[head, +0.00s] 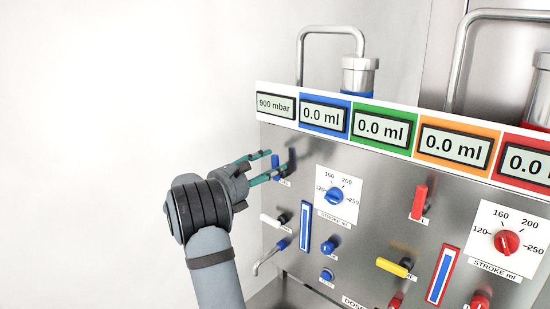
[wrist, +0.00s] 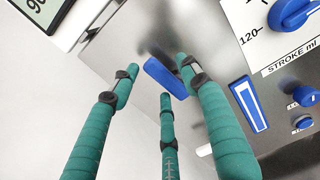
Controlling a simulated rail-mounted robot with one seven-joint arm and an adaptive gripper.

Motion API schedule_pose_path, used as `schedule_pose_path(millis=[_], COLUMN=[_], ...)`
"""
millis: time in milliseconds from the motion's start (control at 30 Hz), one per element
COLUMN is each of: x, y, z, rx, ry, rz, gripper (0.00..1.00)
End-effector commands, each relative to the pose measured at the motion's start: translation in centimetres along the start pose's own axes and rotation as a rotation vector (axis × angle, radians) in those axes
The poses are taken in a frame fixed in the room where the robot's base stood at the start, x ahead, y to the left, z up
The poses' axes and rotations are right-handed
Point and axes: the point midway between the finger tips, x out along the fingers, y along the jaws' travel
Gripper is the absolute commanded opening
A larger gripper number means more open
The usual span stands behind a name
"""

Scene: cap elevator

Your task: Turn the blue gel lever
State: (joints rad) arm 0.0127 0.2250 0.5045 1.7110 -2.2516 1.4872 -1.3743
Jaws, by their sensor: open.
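The blue gel lever (head: 276,172) is a small flat bar on the upper left of the steel panel, under the 900 mbar display. Its label is partly hidden by a finger. In the wrist view the lever (wrist: 165,77) lies slantwise between the green fingertips. My gripper (head: 274,162) is open, with its three fingers spread around the lever's end. The right finger's tip appears very close to the lever in the wrist view; I cannot tell whether it touches.
A white lever (head: 273,221) sits below, with a blue slot gauge (head: 305,226) to its right. A blue stroke knob (head: 335,195) and red lever (head: 419,201) are farther right. The display strip (head: 375,128) juts above. The left side is clear.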

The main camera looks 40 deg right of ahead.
Motion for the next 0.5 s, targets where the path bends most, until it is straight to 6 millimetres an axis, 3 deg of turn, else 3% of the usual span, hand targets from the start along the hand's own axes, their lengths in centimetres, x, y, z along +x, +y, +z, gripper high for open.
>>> schedule_pose_path(millis=[200, 500], x=[2.3, 2.7], y=[0.0, 0.1], z=[0.2, 0.0], rx=[0.001, 0.001], ry=[0.000, 0.000], rz=[0.000, 0.001], gripper=[0.46, 0.46])
